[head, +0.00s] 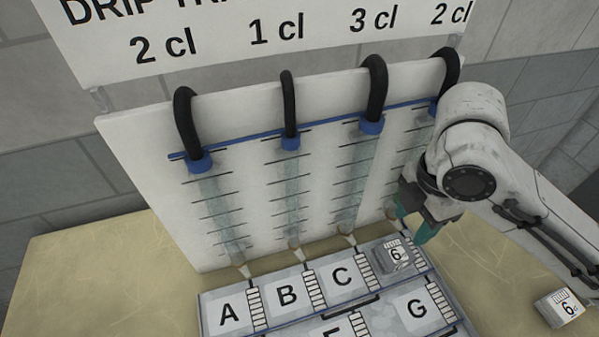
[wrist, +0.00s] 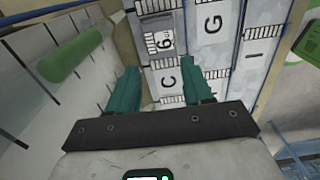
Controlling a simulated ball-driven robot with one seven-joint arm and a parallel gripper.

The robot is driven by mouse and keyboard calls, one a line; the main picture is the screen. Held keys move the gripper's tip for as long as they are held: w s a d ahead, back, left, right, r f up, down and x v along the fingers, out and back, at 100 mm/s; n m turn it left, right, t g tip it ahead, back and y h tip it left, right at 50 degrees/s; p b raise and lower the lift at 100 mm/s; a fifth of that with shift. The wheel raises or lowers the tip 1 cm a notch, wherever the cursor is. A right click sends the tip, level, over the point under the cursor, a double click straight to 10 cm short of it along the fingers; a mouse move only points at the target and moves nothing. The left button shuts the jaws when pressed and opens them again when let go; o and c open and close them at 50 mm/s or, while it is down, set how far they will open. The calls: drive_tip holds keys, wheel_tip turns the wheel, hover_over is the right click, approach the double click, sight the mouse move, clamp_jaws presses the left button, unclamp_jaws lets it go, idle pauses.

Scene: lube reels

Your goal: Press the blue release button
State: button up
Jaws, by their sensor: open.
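I cannot make out a blue release button in either view. In the head view, blue collars (head: 200,162) sit on the tubes along a blue rail (head: 245,137) on the white board (head: 150,150). My gripper (head: 413,224) is open and empty, with teal fingers, in front of the rightmost tube and above the lettered tray (head: 262,325). In the wrist view, my gripper (wrist: 160,78) has its fingers apart over the cell marked C. My arm hides part of the board's right side.
A grey block marked 6 (head: 397,256) sits on the tray right of C; it also shows in the wrist view (wrist: 158,40). Another block marked 6 (head: 560,308) lies on the table at right. A green cylinder (wrist: 70,55) is near the board. The table's left is clear.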

clamp_jaws()
idle(1.1)
